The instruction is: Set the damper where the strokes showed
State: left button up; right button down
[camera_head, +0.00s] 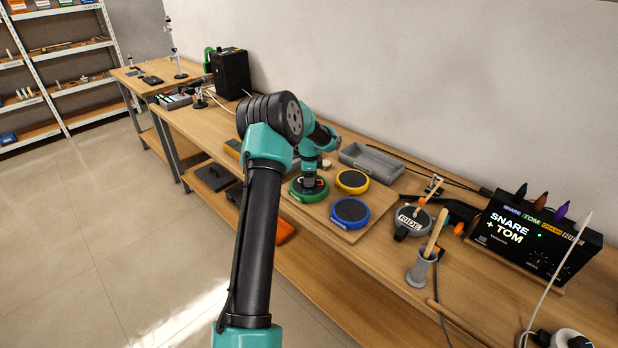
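A drum module (535,238) at the right has a lit screen reading "SNARE + TOM". A green-rimmed mesh pad (296,195), a yellow-rimmed pad (352,181) and a blue-rimmed pad (350,213) sit on a wooden board on the bench. A grey pad marked RIDE (411,222) stands to their right. My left gripper (311,183) points down over the green pad, low at its surface. I cannot tell whether the fingers are closed. I cannot pick out the damper for certain. My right gripper is out of view.
A long grey tray (371,162) lies behind the pads. A grey cup (421,269) holds wooden sticks at the front right. Cables run along the wall. A black speaker (231,73) stands at the far left. The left forearm crosses the bench's front edge.

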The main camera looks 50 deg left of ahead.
pick_arm(q)
notch_tip(320, 180, up, 12)
jog(key=shift+r, duration=0.15)
dwell(0.7)
dwell(1.5)
